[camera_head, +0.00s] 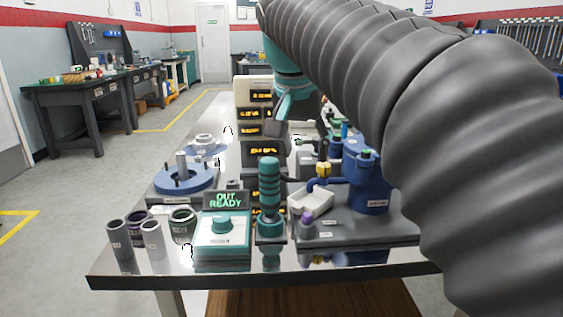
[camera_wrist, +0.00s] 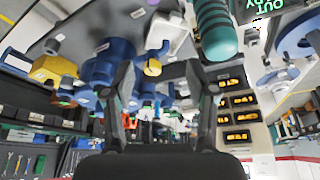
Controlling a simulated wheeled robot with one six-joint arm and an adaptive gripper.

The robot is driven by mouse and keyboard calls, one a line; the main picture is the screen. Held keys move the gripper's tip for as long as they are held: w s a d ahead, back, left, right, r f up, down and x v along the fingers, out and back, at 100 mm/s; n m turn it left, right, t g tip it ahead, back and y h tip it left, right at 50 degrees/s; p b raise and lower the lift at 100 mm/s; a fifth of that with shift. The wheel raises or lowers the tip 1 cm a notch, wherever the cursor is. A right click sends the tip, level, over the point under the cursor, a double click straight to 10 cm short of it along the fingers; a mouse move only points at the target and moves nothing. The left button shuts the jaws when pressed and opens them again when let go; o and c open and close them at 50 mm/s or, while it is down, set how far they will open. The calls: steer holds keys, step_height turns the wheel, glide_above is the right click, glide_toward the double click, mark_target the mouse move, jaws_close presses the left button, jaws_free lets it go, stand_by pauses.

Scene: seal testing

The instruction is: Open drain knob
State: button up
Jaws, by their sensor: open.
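The test rig on the right of the table has a blue vessel (camera_head: 369,183) with a green-topped cap, a small yellow knob (camera_head: 323,169) on a blue pipe, and a purple knob (camera_head: 307,222) at its front edge. I cannot read which is the drain knob. My gripper (camera_head: 299,126) is above and behind the rig, partly hidden by my arm. In the wrist view, which looks upside down, its two fingers (camera_wrist: 160,82) are spread with nothing held. The yellow knob (camera_wrist: 152,67) shows beyond the fingertips, apart from them. The blue vessel (camera_wrist: 108,62) is left of it.
A teal-handled upright tool (camera_head: 269,190) stands left of the rig, beside a teal box reading "OUT READY" (camera_head: 224,228). Grey cups (camera_head: 152,238) and a blue flanged fixture (camera_head: 184,178) are further left. A column of lit displays (camera_head: 262,130) stands behind. My arm hides the right side.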

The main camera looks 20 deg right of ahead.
mark_target(324, 164)
steer(key=w+d+r+m+g+h, duration=0.1)
steer(key=w+d+r+m, duration=0.25)
steer(key=r, duration=0.25)
steer(key=shift+m, duration=0.35)
steer(key=b+x, duration=0.1)
steer(key=x, duration=0.3)
steer(key=b+x, duration=0.1)
steer(key=x, duration=0.4)
steer(key=b+x, duration=0.1)
steer(key=x, duration=0.3)
steer(key=shift+w+a+f, duration=0.15)
steer(key=shift+f, duration=0.25)
jaws_close()
